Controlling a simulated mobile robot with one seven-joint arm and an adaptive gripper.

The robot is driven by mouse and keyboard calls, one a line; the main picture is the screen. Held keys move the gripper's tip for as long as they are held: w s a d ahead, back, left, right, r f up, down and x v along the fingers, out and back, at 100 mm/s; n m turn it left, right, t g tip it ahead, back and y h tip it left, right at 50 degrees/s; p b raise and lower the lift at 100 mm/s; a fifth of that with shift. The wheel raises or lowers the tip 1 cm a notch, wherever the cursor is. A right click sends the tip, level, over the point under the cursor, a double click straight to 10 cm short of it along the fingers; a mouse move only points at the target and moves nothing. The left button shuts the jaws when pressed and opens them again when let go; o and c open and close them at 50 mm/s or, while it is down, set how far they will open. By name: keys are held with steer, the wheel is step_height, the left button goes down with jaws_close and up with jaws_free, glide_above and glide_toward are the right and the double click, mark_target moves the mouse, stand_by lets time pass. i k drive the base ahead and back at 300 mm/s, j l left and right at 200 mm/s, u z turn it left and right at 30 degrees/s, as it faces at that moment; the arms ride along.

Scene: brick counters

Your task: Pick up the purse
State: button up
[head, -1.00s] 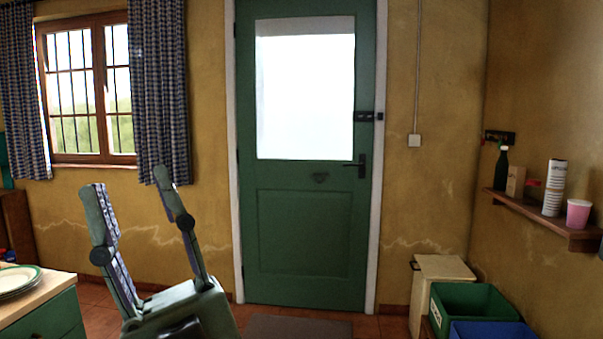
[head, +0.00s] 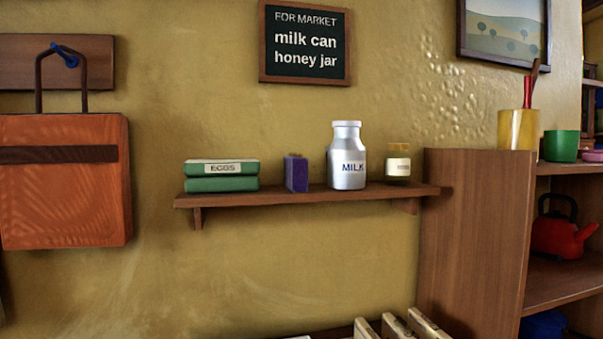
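A small purple block-like item (head: 296,173) stands upright on a wooden wall shelf (head: 310,196), between a stack of green egg boxes (head: 221,176) and a silver milk can (head: 346,158). It may be the purse, but it is too small to be sure. A larger orange-brown bag (head: 66,200) with a dark band hangs by its dark handle from a blue peg at the left; it could also be the purse. My gripper is not in view.
A honey jar (head: 398,163) stands at the shelf's right end. A wooden cabinet (head: 478,240) projects at the right, with a yellow holder (head: 518,129) on top and a red kettle (head: 563,232) inside. Several pale upright items (head: 395,326) show below the shelf.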

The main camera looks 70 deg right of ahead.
mark_target(296, 167)
steer(key=k+l+z, duration=0.1)
steer(key=z, duration=1.85)
steer(key=l, duration=0.2)
